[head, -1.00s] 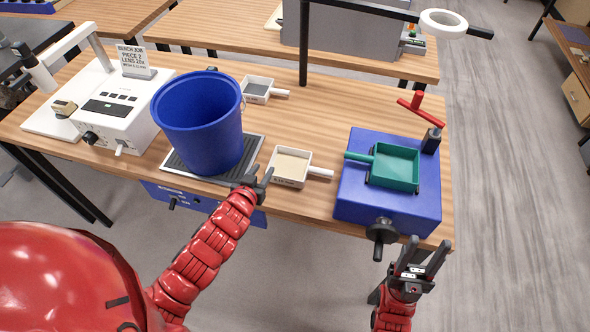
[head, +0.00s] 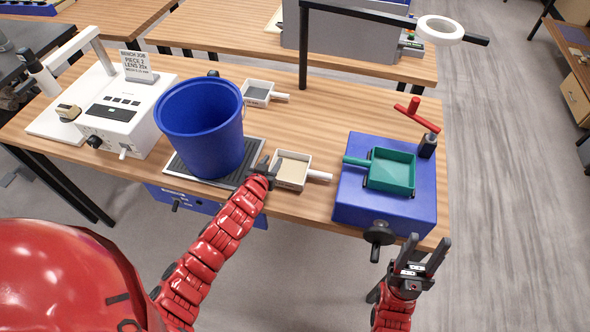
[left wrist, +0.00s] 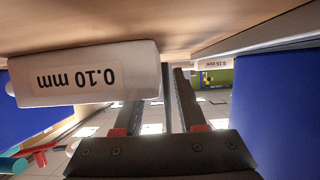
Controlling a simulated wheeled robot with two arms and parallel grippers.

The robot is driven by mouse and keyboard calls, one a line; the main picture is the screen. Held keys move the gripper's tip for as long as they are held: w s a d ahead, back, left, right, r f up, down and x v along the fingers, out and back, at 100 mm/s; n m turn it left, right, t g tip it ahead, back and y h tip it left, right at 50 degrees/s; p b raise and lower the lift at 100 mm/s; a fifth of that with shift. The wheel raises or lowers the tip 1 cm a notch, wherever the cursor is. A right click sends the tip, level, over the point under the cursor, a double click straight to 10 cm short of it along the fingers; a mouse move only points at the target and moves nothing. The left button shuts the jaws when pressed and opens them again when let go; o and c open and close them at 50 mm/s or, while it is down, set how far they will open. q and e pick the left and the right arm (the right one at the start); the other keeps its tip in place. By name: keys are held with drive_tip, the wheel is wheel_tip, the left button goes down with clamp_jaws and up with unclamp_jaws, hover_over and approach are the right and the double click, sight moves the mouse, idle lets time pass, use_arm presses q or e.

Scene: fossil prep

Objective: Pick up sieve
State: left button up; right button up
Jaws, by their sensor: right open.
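Three sieves show in the head view. A white one with a beige mesh (head: 292,169) lies near the table's front edge, its handle to the right. In the left wrist view its wall (left wrist: 85,75) reads "0.10 mm" upside down. A white one with a grey mesh (head: 257,92) lies further back. A green one (head: 391,171) rests on a blue box. My left gripper (head: 265,170) is close to the left side of the beige-mesh sieve, fingers apart with nothing seen between them; contact is unclear. My right gripper (head: 422,250) is open and empty, in front of the blue box.
A blue bucket (head: 203,125) stands on a dark ribbed plate (head: 181,171) left of my left gripper. The blue box (head: 350,209) has a dark knob (head: 379,234) in front and a red handle (head: 417,115) behind. A white instrument (head: 123,115) stands at the left. Bare wood lies behind the sieves.

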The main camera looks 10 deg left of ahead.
use_arm(q)
clamp_jaws()
idle(1.4)
